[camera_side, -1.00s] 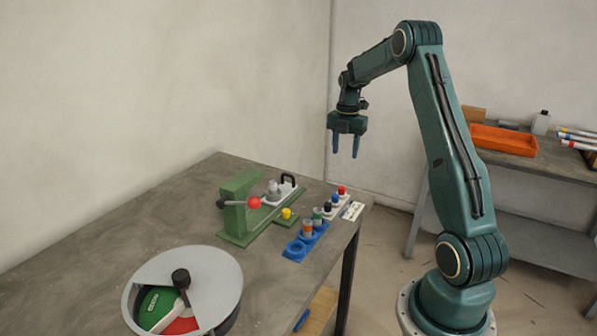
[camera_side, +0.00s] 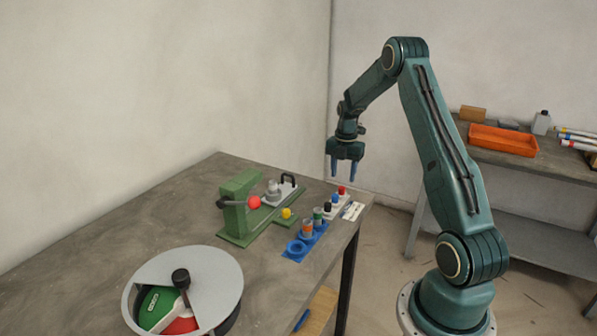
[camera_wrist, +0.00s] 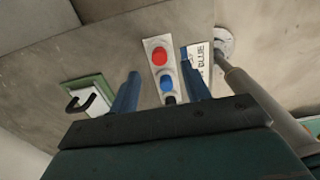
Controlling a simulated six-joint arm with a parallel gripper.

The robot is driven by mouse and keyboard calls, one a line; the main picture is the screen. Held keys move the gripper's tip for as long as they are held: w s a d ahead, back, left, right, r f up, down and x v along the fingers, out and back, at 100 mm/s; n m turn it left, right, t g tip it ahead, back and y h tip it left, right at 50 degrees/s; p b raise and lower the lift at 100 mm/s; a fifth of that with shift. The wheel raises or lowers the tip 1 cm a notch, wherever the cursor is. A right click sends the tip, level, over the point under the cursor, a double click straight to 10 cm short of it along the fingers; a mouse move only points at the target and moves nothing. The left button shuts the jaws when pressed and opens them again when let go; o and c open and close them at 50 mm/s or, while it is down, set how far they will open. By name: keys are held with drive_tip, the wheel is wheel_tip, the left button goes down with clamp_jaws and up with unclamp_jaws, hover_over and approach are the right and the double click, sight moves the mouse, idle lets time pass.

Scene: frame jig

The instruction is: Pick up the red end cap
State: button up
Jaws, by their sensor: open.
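The red end cap (camera_side: 341,190) sits at the far end of a white holder strip (camera_side: 331,212) near the table's right edge. It also shows in the wrist view as a round red top (camera_wrist: 159,57), between and beyond my fingers. A blue cap (camera_wrist: 166,83) sits beside it on the same strip, with a black cap (camera_side: 327,207) after that. My gripper (camera_side: 342,178) is open and empty, pointing down, a little above the red cap and not visibly touching it. In the wrist view its two blue fingers (camera_wrist: 163,92) stand either side of the strip.
A white card with lettering (camera_side: 353,210) lies beside the strip. A blue holder with cups (camera_side: 292,255) stands nearer. The table's right edge is close by.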

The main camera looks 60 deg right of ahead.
sight(342, 187)
drive_tip(key=shift+f, duration=2.4)
clamp_jaws()
